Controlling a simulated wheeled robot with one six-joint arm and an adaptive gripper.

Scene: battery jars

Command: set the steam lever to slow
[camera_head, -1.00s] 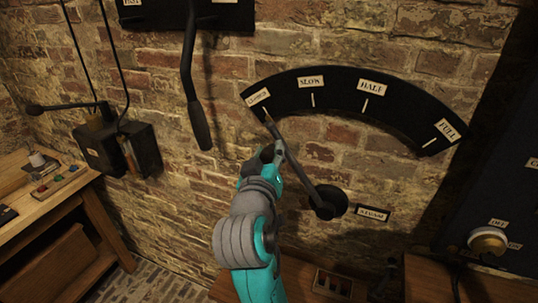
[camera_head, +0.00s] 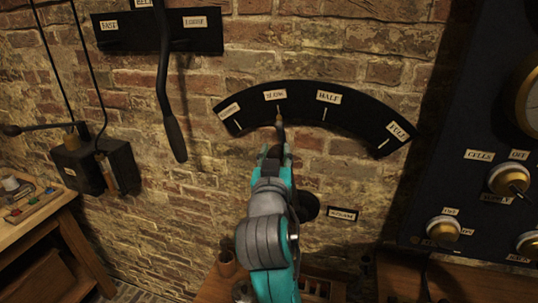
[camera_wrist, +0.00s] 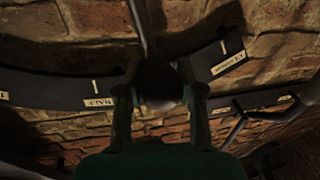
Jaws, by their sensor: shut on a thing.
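In the wrist view, the lever's rod (camera_wrist: 142,25) runs from the top edge to between the fingers of my gripper (camera_wrist: 160,95). The black curved scale (camera_head: 352,112) also carries labels CLOSED (camera_head: 229,110), HALF (camera_head: 328,97) and FULL (camera_head: 397,130). The SLOW label is hidden in the wrist view.
A long black lever (camera_head: 172,125) hangs from a plate at the upper left. A black wall box (camera_head: 95,165) is farther left. A dark panel with knobs (camera_head: 442,228) stands at the right.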

